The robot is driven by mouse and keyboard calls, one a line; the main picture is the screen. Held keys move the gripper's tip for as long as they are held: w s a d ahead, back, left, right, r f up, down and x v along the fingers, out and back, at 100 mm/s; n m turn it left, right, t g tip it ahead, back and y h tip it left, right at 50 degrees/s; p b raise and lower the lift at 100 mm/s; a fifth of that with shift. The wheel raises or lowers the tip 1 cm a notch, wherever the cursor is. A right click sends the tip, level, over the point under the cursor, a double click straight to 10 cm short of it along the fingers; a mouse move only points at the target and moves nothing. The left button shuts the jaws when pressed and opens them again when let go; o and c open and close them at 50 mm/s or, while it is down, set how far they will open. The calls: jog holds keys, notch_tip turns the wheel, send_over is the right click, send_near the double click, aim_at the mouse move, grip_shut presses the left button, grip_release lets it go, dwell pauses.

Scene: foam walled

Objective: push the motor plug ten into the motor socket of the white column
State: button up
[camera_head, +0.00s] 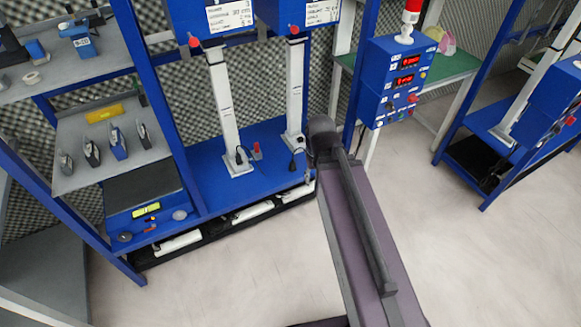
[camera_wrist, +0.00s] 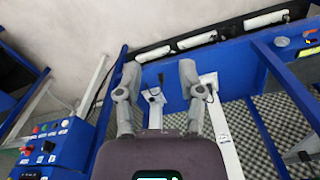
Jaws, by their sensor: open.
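Two white columns stand on the blue bench in the head view, a left one (camera_head: 224,110) and a right one (camera_head: 295,90). A small dark plug-like piece (camera_head: 240,156) is at the foot of the left column. Another dark piece is at the right column's foot, partly beside my arm. In the wrist view my gripper (camera_wrist: 160,68) is open, with its fingers spread and nothing between them. Beyond them a white column foot (camera_wrist: 155,112) with a dark plug-like piece (camera_wrist: 153,93) shows. I cannot read a number ten or make out the socket.
A blue control box (camera_head: 398,80) with red displays stands right of the columns. Shelves with tools (camera_head: 110,150) are at the left. Another blue frame (camera_head: 470,130) stands at the right. The pale floor (camera_head: 480,260) is open.

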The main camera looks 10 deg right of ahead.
jog(key=w+a+f+n+t+y+b, duration=0.15)
jog(key=w+f+t+b, duration=0.25)
jog(key=w+f+b, duration=0.9)
jog(key=w+a+f+n+t+y+b, duration=0.1)
jog(key=w+f+n+t+y+b, duration=0.2)
jog(key=w+f+b, duration=0.75)
jog(key=w+d+f+m+t+h+b, duration=0.1)
jog(key=w+f+t+b, duration=0.3)
jog(key=b, duration=1.1)
jog(key=w+d+f+m+t+h+b, duration=0.1)
jog(key=w+d+f+t+b, duration=0.3)
jog(key=f+b, duration=0.6)
jog(key=m+b, duration=0.1)
jog(key=b, duration=0.4)
jog(key=shift+w+d+f+t, duration=0.2)
jog(key=shift+f+t, duration=0.1)
jog(key=shift+t, duration=0.1)
jog(key=shift+h, duration=0.25)
jog(key=b, duration=0.1)
send_over(293, 163)
jog(key=a+f+v, duration=0.1)
jog(key=v, duration=0.4)
jog(key=shift+w+d+f, duration=0.15)
jog(key=shift+d+f, duration=0.4)
